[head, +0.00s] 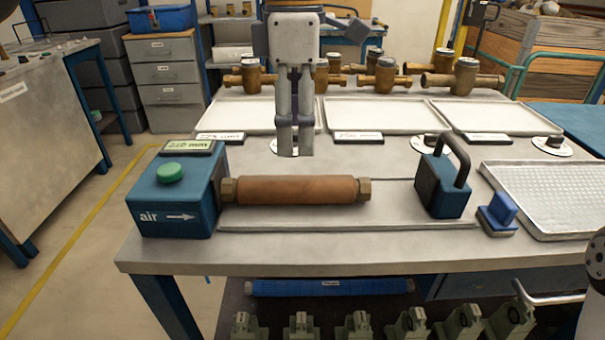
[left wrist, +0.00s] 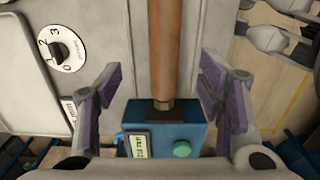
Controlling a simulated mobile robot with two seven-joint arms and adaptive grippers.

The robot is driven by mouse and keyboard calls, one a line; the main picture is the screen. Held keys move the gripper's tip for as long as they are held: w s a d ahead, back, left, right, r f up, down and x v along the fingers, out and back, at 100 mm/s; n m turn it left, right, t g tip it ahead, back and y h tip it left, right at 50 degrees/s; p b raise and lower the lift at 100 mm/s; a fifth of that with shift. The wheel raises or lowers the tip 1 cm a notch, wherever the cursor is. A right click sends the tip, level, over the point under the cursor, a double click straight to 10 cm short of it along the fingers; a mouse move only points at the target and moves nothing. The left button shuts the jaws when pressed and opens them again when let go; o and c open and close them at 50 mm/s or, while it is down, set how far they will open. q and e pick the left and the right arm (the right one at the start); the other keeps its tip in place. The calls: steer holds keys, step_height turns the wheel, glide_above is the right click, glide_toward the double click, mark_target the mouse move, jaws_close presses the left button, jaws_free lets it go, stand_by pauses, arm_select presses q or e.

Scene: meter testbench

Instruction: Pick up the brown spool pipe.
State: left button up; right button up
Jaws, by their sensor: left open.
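The brown spool pipe (head: 295,190) lies level on the testbench, with a brass hex nut at each end. Its left nut meets the blue air box (head: 175,205); its right nut stops short of the dark blue clamp block (head: 445,185). My left gripper (head: 295,150) points down above and behind the pipe, apart from it in the head view. In the left wrist view the pipe (left wrist: 178,50) runs up from the blue box (left wrist: 160,134), between the two spread purple-padded fingers of my gripper (left wrist: 164,98). The fingers are open and empty.
The air box has a green button (head: 169,172) and a display. A small blue block (head: 497,213) and a ribbed tray (head: 545,215) are at right. White trays (head: 385,117) and several brass meters (head: 385,75) stand behind. The bench front strip is clear.

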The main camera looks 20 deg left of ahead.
mark_target(296, 178)
arm_select(q)
steer(key=f, duration=0.6)
steer(key=s+f, duration=0.1)
steer(key=f, duration=0.1)
steer(key=shift+f, duration=0.4)
steer(key=shift+w+f, duration=0.15)
steer(key=shift+f, duration=0.1)
steer(key=shift+r, duration=0.1)
jaws_close()
